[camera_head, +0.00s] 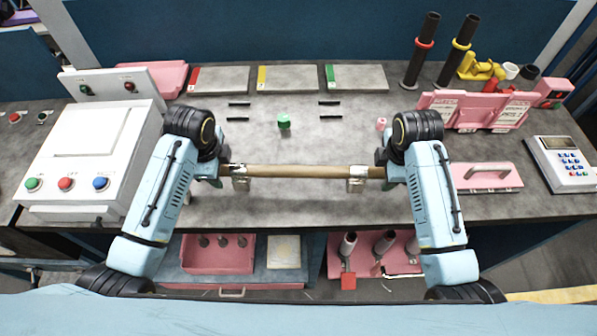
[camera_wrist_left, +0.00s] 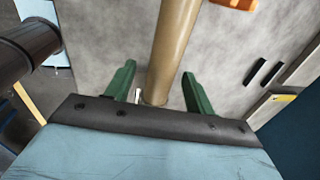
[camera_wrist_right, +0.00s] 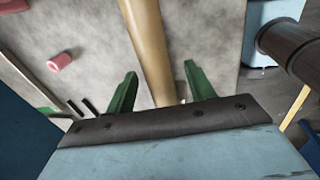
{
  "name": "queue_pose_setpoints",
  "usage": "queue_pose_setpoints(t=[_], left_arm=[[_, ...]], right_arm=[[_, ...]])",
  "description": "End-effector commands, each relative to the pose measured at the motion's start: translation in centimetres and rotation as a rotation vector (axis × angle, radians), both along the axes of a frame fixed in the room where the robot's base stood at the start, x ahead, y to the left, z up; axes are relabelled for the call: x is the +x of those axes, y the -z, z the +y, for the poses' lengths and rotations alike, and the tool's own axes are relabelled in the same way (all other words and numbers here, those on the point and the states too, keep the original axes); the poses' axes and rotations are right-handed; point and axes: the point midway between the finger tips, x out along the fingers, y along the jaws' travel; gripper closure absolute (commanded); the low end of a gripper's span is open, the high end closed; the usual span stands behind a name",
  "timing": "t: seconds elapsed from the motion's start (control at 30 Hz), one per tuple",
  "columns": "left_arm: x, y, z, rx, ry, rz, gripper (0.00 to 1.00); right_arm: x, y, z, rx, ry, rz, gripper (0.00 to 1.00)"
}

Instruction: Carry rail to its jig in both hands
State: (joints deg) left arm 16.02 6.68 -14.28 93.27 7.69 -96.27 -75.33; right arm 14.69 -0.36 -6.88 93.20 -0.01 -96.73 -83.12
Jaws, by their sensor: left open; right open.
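The rail is a brown rod (camera_head: 300,171) lying level, left to right, near the front of the grey worktable (camera_head: 300,211). Metal brackets (camera_head: 240,178) (camera_head: 356,181) sit at it near both ends. My left gripper (camera_head: 222,171) is at the left end, and in the left wrist view the rail (camera_wrist_left: 172,45) runs between its open green fingers (camera_wrist_left: 157,80). My right gripper (camera_head: 384,171) is at the right end, and in the right wrist view the rail (camera_wrist_right: 148,45) lies between its open fingers (camera_wrist_right: 160,80). Any finger contact is unclear. I cannot tell which fixture is the jig.
Behind the rail are short black strips (camera_head: 238,104) (camera_head: 330,103) and a green knob (camera_head: 284,121). A white control box (camera_head: 90,150) stands left. A pink rack (camera_head: 478,112), a pink handled plate (camera_head: 486,177) and a keypad (camera_head: 565,160) stand right. The middle tabletop is mostly clear.

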Motion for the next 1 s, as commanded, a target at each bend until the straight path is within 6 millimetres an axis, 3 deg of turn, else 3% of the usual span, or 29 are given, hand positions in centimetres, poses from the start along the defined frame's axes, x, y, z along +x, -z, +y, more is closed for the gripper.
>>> queue_pose_setpoints(t=[0.2,0.6,1.0], left_arm=[[0.5,2.5,0.0,0.000,0.000,0.002,0.46],[0.6,3.0,0.0,0.000,0.001,0.000,0.46],[0.6,3.0,0.0,0.000,0.001,-0.001,0.97]], right_arm=[[0.4,2.5,0.1,0.002,0.001,0.002,0.46],[0.6,3.0,0.0,0.001,0.001,0.000,0.46],[0.6,3.0,0.0,0.001,0.000,0.000,0.97]])
